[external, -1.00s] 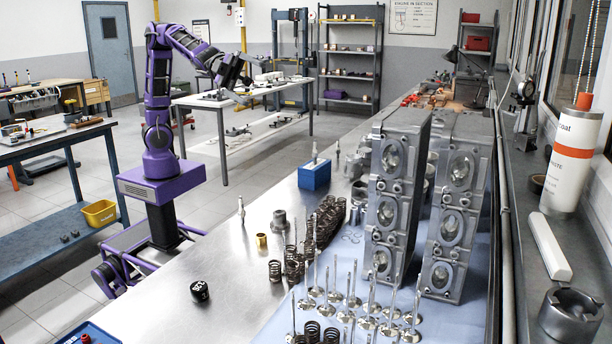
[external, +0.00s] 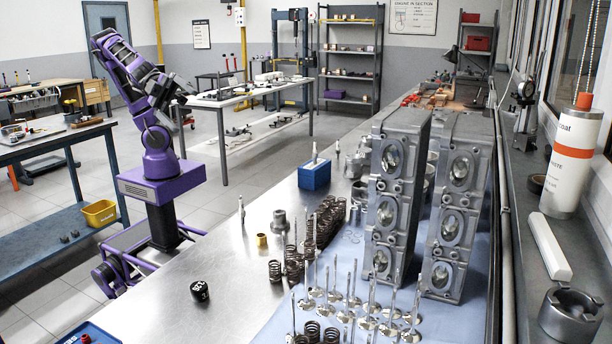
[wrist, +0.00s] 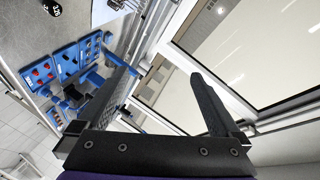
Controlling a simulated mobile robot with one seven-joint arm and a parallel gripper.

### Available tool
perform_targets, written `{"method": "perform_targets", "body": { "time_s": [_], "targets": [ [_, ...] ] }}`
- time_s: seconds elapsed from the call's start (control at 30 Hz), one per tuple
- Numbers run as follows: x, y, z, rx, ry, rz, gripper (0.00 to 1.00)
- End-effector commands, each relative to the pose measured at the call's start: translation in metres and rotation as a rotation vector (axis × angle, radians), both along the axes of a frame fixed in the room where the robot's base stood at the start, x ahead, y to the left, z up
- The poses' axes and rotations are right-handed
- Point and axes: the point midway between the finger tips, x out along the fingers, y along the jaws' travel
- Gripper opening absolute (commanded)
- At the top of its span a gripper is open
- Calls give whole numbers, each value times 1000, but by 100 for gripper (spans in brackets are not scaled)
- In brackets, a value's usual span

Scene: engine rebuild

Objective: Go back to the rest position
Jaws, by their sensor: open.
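My purple and dark grey arm stands left of the steel workbench (external: 215,290) in the external view. It is folded, with its upper part leaning left and its forearm coming down to the right. My gripper (external: 180,90) is small there, in the air clear of the bench, and its fingers are hard to make out. In the wrist view my gripper (wrist: 162,82) has its two dark fingers wide apart with nothing between them.
Cylinder heads (external: 385,210), several upright valves and springs stand on the bench. A blue block (external: 314,176) and a black cap (external: 200,291) are on it too. A white table (external: 225,100) stands behind my arm. A blue side bench (external: 50,140) is at left.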

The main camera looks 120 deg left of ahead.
Motion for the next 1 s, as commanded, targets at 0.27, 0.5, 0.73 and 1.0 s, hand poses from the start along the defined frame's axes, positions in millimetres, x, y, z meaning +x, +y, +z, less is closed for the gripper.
{"method": "perform_targets", "body": {
  "time_s": [0.27, 0.5, 0.73, 1.0],
  "targets": [
    [-48, 168, -22, -175, 285, 489, 100],
    [-135, 271, -63, -475, 595, 827, 100],
    [-199, 303, -103, -684, 861, 980, 100],
    [-213, 306, -113, -724, 927, 1007, 100]
  ]
}}
